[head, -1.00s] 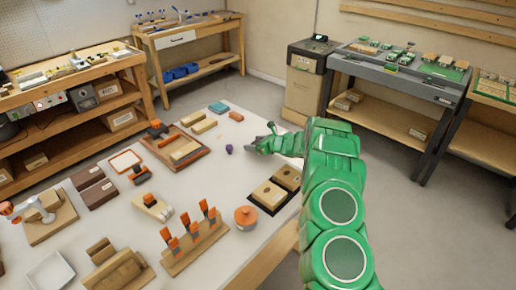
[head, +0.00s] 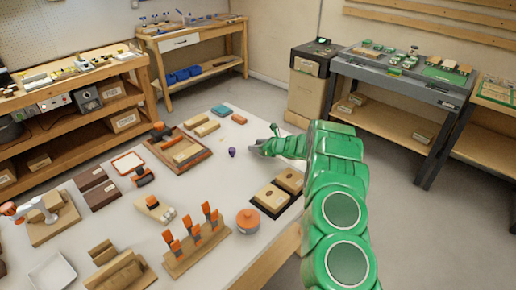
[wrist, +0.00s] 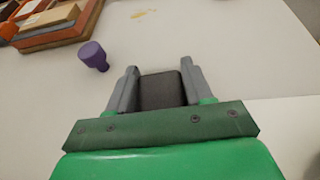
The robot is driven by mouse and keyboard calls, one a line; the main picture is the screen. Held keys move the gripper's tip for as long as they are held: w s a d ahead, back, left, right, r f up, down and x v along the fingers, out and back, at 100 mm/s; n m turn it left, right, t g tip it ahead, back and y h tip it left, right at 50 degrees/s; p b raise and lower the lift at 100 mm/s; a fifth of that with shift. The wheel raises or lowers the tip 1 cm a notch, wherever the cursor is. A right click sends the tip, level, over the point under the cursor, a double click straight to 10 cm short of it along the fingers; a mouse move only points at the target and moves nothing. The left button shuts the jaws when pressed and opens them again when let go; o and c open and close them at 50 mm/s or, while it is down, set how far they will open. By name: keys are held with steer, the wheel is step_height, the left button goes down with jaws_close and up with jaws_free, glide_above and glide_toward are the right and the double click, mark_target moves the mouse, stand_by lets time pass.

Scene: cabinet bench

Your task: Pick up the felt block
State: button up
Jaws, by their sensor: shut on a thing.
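A dark grey block (wrist: 160,92), which I take to be the felt block, sits between the two grey fingers of my gripper (wrist: 160,76) in the wrist view. The fingers are shut on it from both sides. In the head view my gripper (head: 258,148) is low over the right part of the white table, beside a small purple peg-like piece. The block cannot be made out there, as it is small and covered by the gripper. Whether it touches the table is unclear.
The purple piece (head: 232,152) stands just left of my gripper; it also shows in the wrist view (wrist: 94,56). A wooden tray with blocks (head: 178,148) lies further left. Two tan blocks on a dark base (head: 278,192) and an orange-lidded round jar (head: 248,221) are nearer.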

mark_target(258, 144)
steer(key=r, duration=0.3)
steer(key=shift+s+d+r, duration=0.1)
steer(key=shift+s+r, duration=0.1)
steer(key=shift+s, duration=0.05)
steer(key=s+d+r, duration=0.1)
steer(key=s+r, duration=0.8)
steer(key=s, duration=0.4)
steer(key=shift+s+d, duration=0.2)
steer(key=shift+d, duration=0.1)
